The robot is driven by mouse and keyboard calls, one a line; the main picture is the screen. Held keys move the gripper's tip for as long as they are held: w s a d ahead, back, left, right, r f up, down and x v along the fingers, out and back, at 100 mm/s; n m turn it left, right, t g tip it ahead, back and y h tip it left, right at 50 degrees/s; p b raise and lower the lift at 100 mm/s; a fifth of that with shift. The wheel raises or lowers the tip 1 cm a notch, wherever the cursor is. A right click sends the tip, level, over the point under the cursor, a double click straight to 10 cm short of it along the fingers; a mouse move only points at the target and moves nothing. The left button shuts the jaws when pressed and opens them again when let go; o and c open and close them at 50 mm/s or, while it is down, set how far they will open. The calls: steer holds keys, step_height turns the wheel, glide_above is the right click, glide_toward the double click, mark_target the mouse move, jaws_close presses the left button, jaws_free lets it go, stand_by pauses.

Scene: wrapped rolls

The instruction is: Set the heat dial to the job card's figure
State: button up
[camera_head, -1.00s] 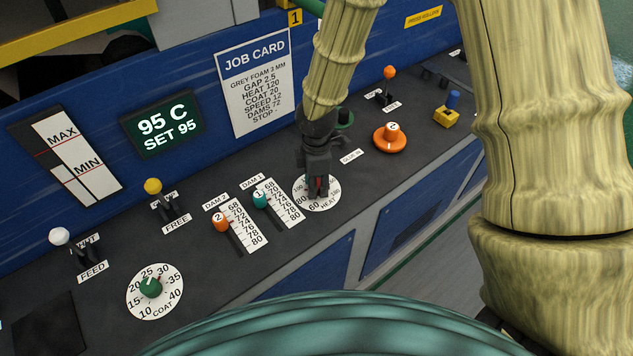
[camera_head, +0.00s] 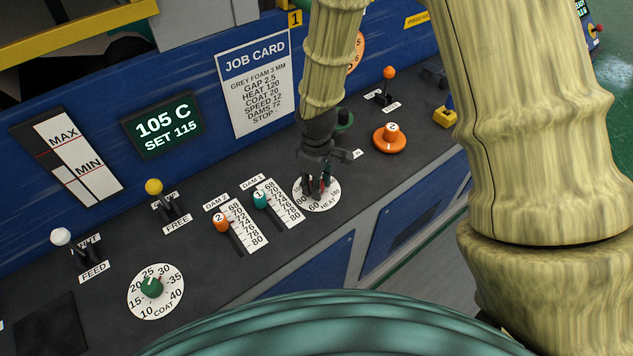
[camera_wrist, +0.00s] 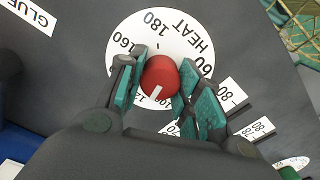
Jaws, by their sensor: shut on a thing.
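The heat dial (camera_head: 325,204) is a red knob on a round white scale. In the wrist view the red knob (camera_wrist: 160,76) sits between the teal-padded fingers of my gripper (camera_wrist: 164,92), which is shut on it. Its white pointer line aims at the lower part of the scale, where the figures are partly hidden by the fingers. In the head view my gripper (camera_head: 318,180) reaches down onto the dial. The job card (camera_head: 256,85) reads HEAT 120. The green display (camera_head: 163,131) reads 105 C, SET 115.
Dam sliders with an orange knob (camera_head: 221,222) and a teal knob (camera_head: 260,199) stand left of the heat dial. The green coat dial (camera_head: 151,288) is farther left. An orange round knob (camera_head: 390,137) and small levers stand to the right.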

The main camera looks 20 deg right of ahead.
steer(key=shift+m, duration=1)
steer(key=o, duration=1)
steer(key=shift+o, duration=0.2)
step_height(320, 180, up, 12)
stand_by(0.4)
